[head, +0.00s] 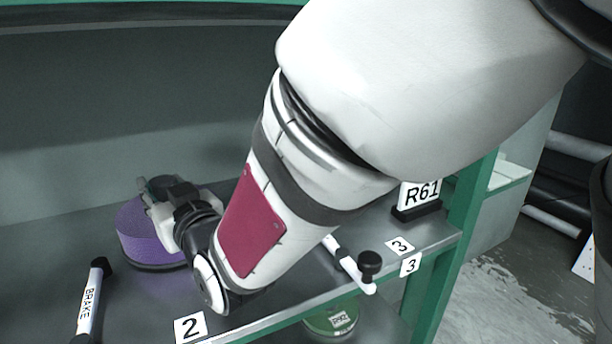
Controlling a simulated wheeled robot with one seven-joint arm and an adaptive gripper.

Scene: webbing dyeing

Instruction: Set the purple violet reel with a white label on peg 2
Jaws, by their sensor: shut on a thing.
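The purple violet reel (145,236) is at the left on the grey shelf, with a dark rim at its bottom. My gripper (160,196) is at the reel's upper right side and shut on it; the fingertips are partly hidden by the reel and my wrist. No white label shows on the reel's visible side. A white tag reading 2 (190,327) is at the shelf's front edge, in front of the reel. Peg 2 itself is not visible. I cannot tell whether the reel touches the shelf or is around a peg.
A white lever marked BRAKE (89,302) stands left of tag 2. Another white lever with a black knob (369,263) is near the tags reading 3 (400,246). An R61 sign (419,196) stands by the green post (467,210). A green reel (330,320) sits below.

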